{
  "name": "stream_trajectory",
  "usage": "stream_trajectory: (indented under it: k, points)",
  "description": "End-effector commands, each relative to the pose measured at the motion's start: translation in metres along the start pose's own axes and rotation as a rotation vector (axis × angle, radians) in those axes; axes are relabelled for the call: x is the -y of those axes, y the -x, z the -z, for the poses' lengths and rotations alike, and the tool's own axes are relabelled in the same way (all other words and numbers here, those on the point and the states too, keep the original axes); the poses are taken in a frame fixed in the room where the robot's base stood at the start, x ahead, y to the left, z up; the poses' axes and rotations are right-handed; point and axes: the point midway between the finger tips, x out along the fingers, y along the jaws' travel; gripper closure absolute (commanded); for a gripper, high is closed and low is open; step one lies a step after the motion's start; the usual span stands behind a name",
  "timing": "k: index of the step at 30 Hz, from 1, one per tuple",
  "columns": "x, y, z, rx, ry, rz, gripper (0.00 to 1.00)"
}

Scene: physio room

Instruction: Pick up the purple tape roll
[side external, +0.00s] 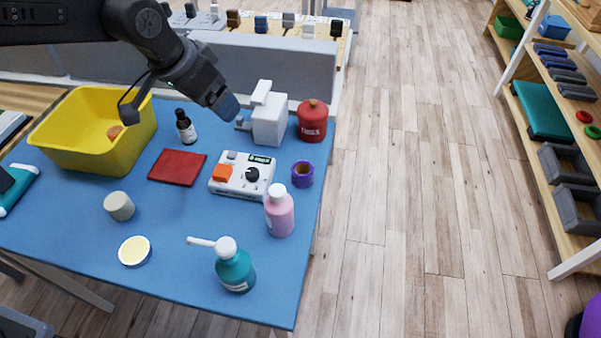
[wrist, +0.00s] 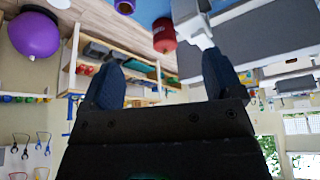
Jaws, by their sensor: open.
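The purple tape roll (side external: 302,174) sits on the blue table at its right edge, right of the white control box and behind the pink bottle. A brownish centre shows in its top. My gripper (side external: 232,112) is up and to the left of the roll, above the table, close to the left side of the white device (side external: 269,125). In the wrist view my gripper (wrist: 163,80) is open, with two dark blue fingers apart and nothing seen held between them. A small purple shape is cut off at the top edge there; I cannot tell if it is the roll.
Around the roll stand a red canister (side external: 312,120), a pink bottle (side external: 279,212) and a control box (side external: 242,174). A dark dropper bottle (side external: 186,127), red pad (side external: 178,167) and yellow bin (side external: 140,135) are left. A teal pump bottle (side external: 235,268) is in front.

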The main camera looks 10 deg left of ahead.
Motion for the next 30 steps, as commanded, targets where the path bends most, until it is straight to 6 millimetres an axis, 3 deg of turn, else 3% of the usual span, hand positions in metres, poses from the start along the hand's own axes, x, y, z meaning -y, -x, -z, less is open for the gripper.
stream_trajectory:
  k: [1,3,9,15,24,30]
  points:
    - [-0.015,-0.027,0.008,0.012,-0.032,-0.015,0.14]
    - [-0.033,-0.057,0.017,0.018,-0.068,-0.031,0.14]
    - [-0.073,-0.12,0.027,0.026,-0.142,-0.063,0.14]
    - [-0.086,-0.145,0.027,0.028,-0.164,-0.071,0.14]
    - [-0.089,-0.199,0.024,0.03,-0.163,-0.071,0.14]
    - [-0.091,-0.221,0.024,0.028,-0.163,-0.071,0.14]
